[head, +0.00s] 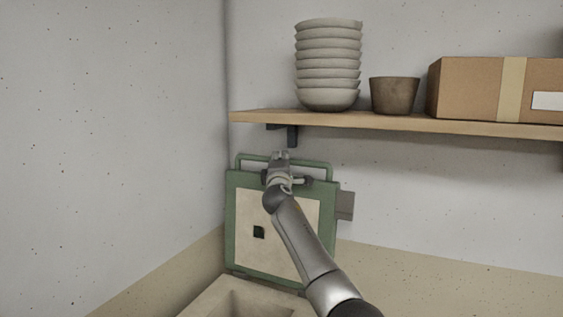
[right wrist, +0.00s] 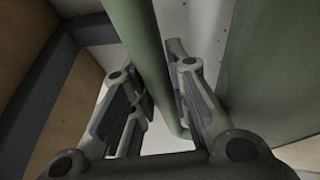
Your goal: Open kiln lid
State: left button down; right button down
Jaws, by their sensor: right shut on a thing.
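The kiln lid (head: 313,212), a green frame around a pale inner panel with a small dark square hole, stands nearly upright. The kiln body (head: 205,299) shows below it at the bottom edge, with its hollow partly in view. A green handle bar (head: 312,163) runs along the lid's top edge. My right gripper (head: 280,158) is at this bar, shut on it. In the right wrist view the handle bar (right wrist: 142,50) passes between the fingers of the right gripper (right wrist: 157,98). My arm covers part of the lid. My left gripper is out of view.
A wooden shelf (head: 400,121) on a dark bracket (head: 291,137) hangs just above the lid. It carries a stack of bowls (head: 328,66), a brown pot (head: 394,95) and a cardboard box (head: 470,88). A wall (head: 110,130) stands close on the left.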

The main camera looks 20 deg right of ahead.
jog(key=shift+a+f, duration=0.1)
jog(key=shift+f, duration=0.05)
jog(key=c, duration=1.4)
grip_release()
jog(key=shift+c, duration=0.2)
jog(key=shift+o, duration=0.4)
jog(key=shift+s, duration=0.1)
jog(key=v, duration=1.2)
jog(key=shift+r, duration=0.2)
